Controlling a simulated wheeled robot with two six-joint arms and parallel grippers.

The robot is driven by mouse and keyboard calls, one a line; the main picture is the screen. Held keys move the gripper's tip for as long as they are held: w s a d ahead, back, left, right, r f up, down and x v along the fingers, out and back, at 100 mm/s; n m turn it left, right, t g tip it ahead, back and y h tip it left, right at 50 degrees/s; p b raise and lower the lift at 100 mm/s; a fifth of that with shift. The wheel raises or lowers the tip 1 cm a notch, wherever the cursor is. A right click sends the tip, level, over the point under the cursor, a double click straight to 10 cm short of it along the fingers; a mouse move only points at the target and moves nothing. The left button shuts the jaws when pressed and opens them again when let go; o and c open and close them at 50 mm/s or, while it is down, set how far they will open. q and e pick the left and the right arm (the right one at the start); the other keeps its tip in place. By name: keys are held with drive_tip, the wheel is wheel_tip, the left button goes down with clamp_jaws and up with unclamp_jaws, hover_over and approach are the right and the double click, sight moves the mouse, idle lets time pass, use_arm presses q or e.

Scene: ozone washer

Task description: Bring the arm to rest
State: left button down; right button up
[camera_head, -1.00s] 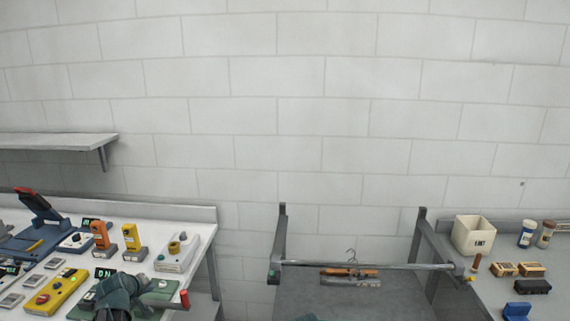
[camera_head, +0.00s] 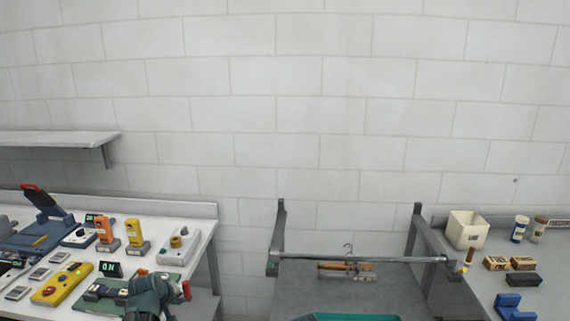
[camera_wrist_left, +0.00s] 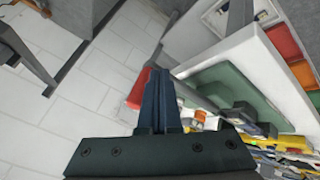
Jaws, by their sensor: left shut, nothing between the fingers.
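My left arm comes up from the bottom edge at the lower left of the head view. Its dark teal wrist (camera_head: 150,292) is over the right front part of the white bench (camera_head: 190,216), beside a green board (camera_head: 118,296). In the left wrist view my left gripper (camera_wrist_left: 160,72) is shut, its dark blue fingers pressed together with nothing between them. Pale floor tiles show to the left of the fingers and the bench top to the right. My right gripper is not in view.
The bench carries a yellow control box (camera_head: 62,284), orange (camera_head: 106,232) and yellow (camera_head: 136,236) devices and a white switch box (camera_head: 180,246). A metal rail (camera_head: 350,260) holds a hanger. A cream bin (camera_head: 467,230) stands right. A teal shape (camera_head: 350,317) is cut off below.

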use_arm(q)
drive_tip(key=s+d+f+m+g, duration=0.2)
drive_tip(key=s+d+m, duration=0.15)
drive_tip(key=d, duration=0.45)
drive_tip(key=s+d+f+m+g, duration=0.1)
drive_tip(key=s+d+m+g, duration=0.1)
drive_tip(key=s+d, duration=0.45)
drive_tip(key=s+d+f+m+g+y, duration=0.1)
drive_tip(key=s+d+m+g, duration=0.2)
drive_tip(key=s+d, duration=0.9)
drive_tip(key=s+m, duration=0.2)
drive_tip(key=m, duration=0.1)
drive_tip(key=shift+s+g+y, duration=0.2)
drive_tip(key=shift+g+y, duration=0.1)
drive_tip(key=shift+g, duration=0.1)
